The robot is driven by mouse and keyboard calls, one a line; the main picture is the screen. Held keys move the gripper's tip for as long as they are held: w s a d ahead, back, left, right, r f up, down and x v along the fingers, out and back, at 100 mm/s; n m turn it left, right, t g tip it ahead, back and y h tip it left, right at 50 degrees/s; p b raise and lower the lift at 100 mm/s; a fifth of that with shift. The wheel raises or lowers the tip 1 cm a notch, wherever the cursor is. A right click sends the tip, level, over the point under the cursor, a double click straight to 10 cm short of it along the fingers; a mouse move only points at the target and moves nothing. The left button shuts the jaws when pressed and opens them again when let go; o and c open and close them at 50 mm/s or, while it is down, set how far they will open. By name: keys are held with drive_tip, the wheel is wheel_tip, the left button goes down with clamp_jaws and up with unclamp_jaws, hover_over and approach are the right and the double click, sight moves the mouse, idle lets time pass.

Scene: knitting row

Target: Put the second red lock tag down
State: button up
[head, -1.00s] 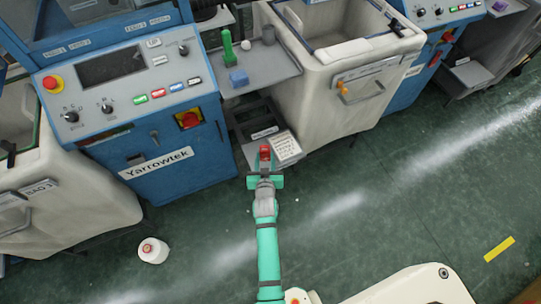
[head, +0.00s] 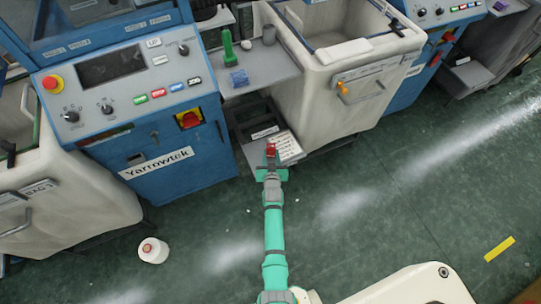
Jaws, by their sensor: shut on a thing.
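My gripper (head: 271,166) is low in front of the small shelf between the blue Yarrowtek machine and the white bin. It is shut on a red lock tag (head: 270,150). The tag shows just beyond the fingertips, over or against the left edge of a white printed card (head: 287,146) on the low shelf (head: 250,153). I cannot tell whether the tag touches the card or the shelf. No other red lock tag can be made out clearly.
The blue machine (head: 155,175) stands left and the white bin (head: 325,90) right, close beside the arm. A grey upper shelf (head: 265,70) above holds a green tool (head: 228,45) and a blue block (head: 239,78).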

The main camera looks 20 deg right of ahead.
drive_tip(key=shift+a, duration=0.2)
drive_tip(key=shift+d, duration=0.1)
drive_tip(key=shift+d+f, duration=0.1)
drive_tip(key=o, duration=1)
drive_tip(key=shift+s+d, duration=0.1)
drive_tip(key=shift+s, duration=0.05)
